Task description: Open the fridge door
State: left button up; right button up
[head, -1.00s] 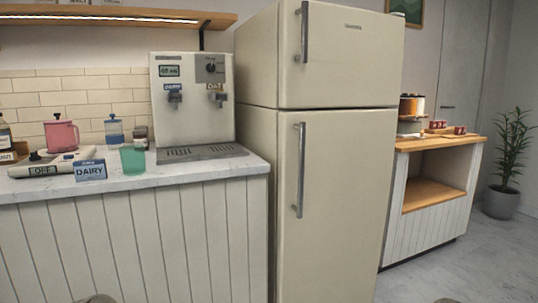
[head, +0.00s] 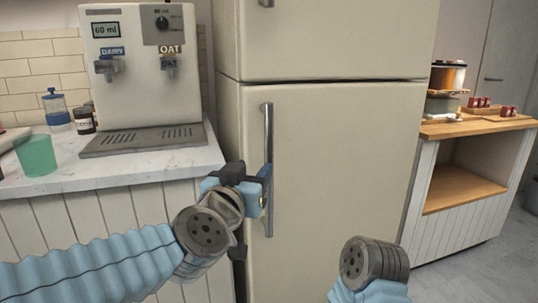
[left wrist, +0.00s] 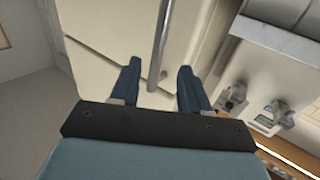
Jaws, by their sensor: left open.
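The cream fridge (head: 320,40) has an upper door and a taller lower door (head: 340,170), both shut. A vertical metal handle (head: 268,125) runs along the left side of the lower door. My left gripper (head: 266,186) is at the lower half of this handle, and its body hides part of the bar. In the left wrist view, my open left fingers (left wrist: 158,82) stand on either side of the handle (left wrist: 163,40), with gaps visible on both sides. A part of my right arm shows at the lower right of the head view; its gripper is out of sight.
A counter (head: 150,165) with a milk dispenser (head: 135,65) and a green cup (head: 36,156) stands left of the fridge. A wooden-topped cart (head: 465,128) stands to its right. Floor shows at the far right.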

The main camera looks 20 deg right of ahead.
aim_at(268, 154)
pick_arm(q)
jog(key=x, duration=1.1)
jog(key=shift+w+d+f, duration=0.1)
jog(key=shift+w+d, duration=0.05)
jog(key=shift+w, duration=0.2)
grip_shut()
